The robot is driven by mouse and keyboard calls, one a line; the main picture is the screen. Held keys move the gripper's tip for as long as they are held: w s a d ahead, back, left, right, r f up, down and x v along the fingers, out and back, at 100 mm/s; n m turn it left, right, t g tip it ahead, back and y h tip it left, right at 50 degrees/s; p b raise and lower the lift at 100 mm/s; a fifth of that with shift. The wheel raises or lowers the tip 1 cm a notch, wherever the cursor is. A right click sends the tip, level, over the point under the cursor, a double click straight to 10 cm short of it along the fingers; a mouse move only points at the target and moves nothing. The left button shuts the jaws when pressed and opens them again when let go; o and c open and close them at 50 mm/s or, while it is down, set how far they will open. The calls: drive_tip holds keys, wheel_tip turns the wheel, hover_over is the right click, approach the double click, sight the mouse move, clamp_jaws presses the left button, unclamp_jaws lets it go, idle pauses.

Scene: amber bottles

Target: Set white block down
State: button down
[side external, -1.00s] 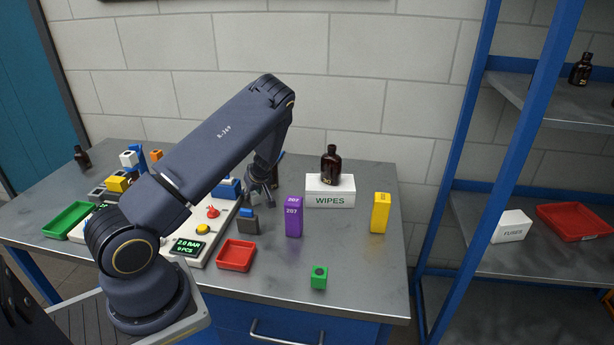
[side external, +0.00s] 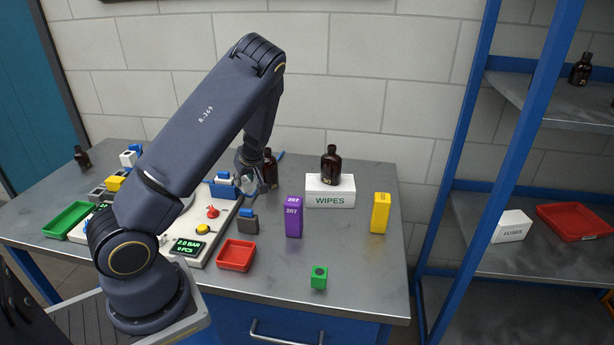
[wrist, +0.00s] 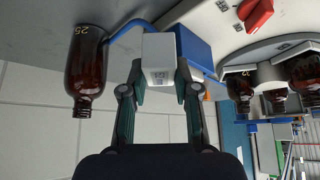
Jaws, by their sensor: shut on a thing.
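The white block (wrist: 158,58) is between the fingers of my gripper (wrist: 158,85) in the wrist view, with small dark marks on its face. My gripper is shut on it. In the side view my gripper (side external: 250,184) is over the back of the table, near the right edge of the white fixture. The block is small and partly hidden there. I cannot tell its exact height above the surface.
An amber bottle (side external: 271,168) stands close behind my gripper; it is beside the block in the wrist view (wrist: 87,62). A purple box (side external: 293,217), a WIPES box (side external: 330,192) with a bottle on top, and a red tray (side external: 236,256) lie nearby.

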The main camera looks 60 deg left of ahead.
drive_tip(key=s+d+r, duration=0.5)
drive_tip(key=s+d, duration=0.1)
drive_tip(key=s, duration=0.1)
drive_tip(key=w+a+f+n+g, duration=0.1)
drive_tip(key=w+a, duration=0.2)
drive_tip(key=a, duration=0.6)
drive_tip(key=w+a+f+n+g, duration=0.1)
drive_tip(key=w+a+n, duration=0.15)
drive_tip(key=a, duration=0.55)
drive_tip(key=w+a+f+n+g, duration=0.1)
drive_tip(key=w+a, duration=0.3)
drive_tip(key=a, duration=0.5)
drive_tip(key=shift+t, duration=0.3)
drive_tip(key=f, duration=1)
drive_tip(key=shift+w+a, duration=0.15)
drive_tip(key=shift+a, duration=0.05)
drive_tip(key=c, duration=0.9)
unclamp_jaws()
drive_tip(key=shift+f, duration=0.1)
drive_tip(key=shift+o, duration=0.2)
